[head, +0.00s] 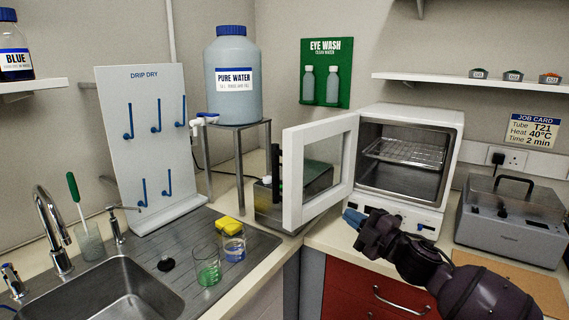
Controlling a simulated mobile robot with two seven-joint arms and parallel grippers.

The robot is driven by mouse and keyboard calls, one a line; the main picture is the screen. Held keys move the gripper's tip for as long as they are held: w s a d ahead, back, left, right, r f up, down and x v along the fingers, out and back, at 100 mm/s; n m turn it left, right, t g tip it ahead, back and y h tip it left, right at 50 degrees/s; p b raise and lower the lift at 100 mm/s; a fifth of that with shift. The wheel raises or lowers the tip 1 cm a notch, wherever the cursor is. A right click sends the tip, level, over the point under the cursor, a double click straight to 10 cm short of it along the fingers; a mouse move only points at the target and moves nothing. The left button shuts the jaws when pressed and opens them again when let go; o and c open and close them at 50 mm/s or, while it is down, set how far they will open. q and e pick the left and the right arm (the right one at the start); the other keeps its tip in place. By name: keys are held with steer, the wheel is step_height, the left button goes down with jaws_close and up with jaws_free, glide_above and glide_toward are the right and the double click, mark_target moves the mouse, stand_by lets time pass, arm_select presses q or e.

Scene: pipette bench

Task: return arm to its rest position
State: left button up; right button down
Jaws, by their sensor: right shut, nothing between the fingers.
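My right gripper (354,217) comes in from the lower right on my dark arm. Its bluish fingertips are shut with nothing between them. They are in front of the lower front of the small white oven (404,215), near the foot of its open door (320,172). I cannot tell whether they touch it. The oven is open and its wire rack (404,152) looks empty. My left gripper is out of view.
A sink (125,295) with a tap is at lower left. A green-tinted beaker (207,267) and a blue-tinted beaker (234,246) stand on the drainer. A water bottle (232,100) sits on a stand. A grey lidded box (510,225) is at right.

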steer(key=s+d+f+m+h, duration=0.35)
steer(key=s+f+m, duration=0.35)
steer(key=f, duration=0.3)
steer(key=s+d+f+m+h, duration=0.3)
steer(key=s+f+m+h, duration=0.2)
steer(key=s+f+m, duration=0.3)
steer(key=s+d+f+m+g+h, duration=0.2)
steer(key=s+f+m, duration=0.1)
steer(key=s+f, duration=0.5)
steer(key=s+d+f+m+g+h, duration=0.2)
steer(key=s+f, duration=0.6)
steer(key=s, duration=0.4)
steer(key=shift+s+d+f+m, duration=0.2)
steer(key=shift+s+d+m, duration=0.25)
steer(key=shift+d, duration=0.2)
